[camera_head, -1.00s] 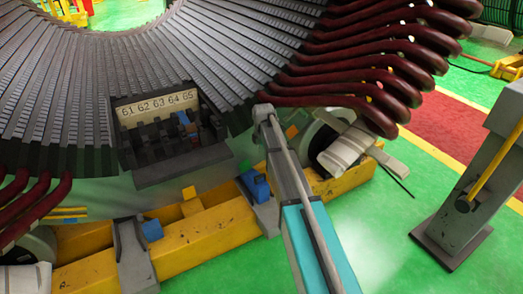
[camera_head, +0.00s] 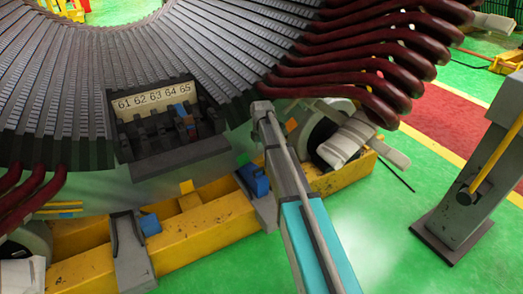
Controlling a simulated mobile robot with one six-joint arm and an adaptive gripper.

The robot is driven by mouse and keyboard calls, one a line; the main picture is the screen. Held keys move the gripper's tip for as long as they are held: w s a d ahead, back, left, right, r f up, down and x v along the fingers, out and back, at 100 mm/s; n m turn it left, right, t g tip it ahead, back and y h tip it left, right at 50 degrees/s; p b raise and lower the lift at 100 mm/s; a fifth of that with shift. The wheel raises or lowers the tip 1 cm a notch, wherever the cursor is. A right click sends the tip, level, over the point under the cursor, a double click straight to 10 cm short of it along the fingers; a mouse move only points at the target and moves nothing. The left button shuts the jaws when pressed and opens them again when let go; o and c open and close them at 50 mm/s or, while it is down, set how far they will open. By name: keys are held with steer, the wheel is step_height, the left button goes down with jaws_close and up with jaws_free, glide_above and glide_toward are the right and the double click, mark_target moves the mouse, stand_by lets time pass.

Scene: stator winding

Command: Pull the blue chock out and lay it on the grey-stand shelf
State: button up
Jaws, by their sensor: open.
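A blue chock (camera_head: 254,180) sits low beside the grey bracket (camera_head: 266,206), just left of the grey-and-cyan bar and under the edge of the big ring. Another blue block (camera_head: 150,225) sits at the lower left, beside a second grey bracket (camera_head: 133,258). I cannot tell from this view which of the two is the task's chock. A grey stand (camera_head: 482,168) with a yellow bar stands at the right on a flat foot. No shelf on it can be made out. My gripper is not in view.
A grey-and-cyan bar (camera_head: 320,245) slants up to the ring's edge. Dark red coil ends (camera_head: 385,60) jut out at upper right. A numbered slot box (camera_head: 165,125) holds small pieces. Yellow beams (camera_head: 205,230) run below. Green floor is clear between bar and stand.

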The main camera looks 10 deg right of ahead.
mark_target(262, 168)
steer(key=shift+f+b, duration=5.4)
steer(key=shift+f, duration=0.3)
jaws_close()
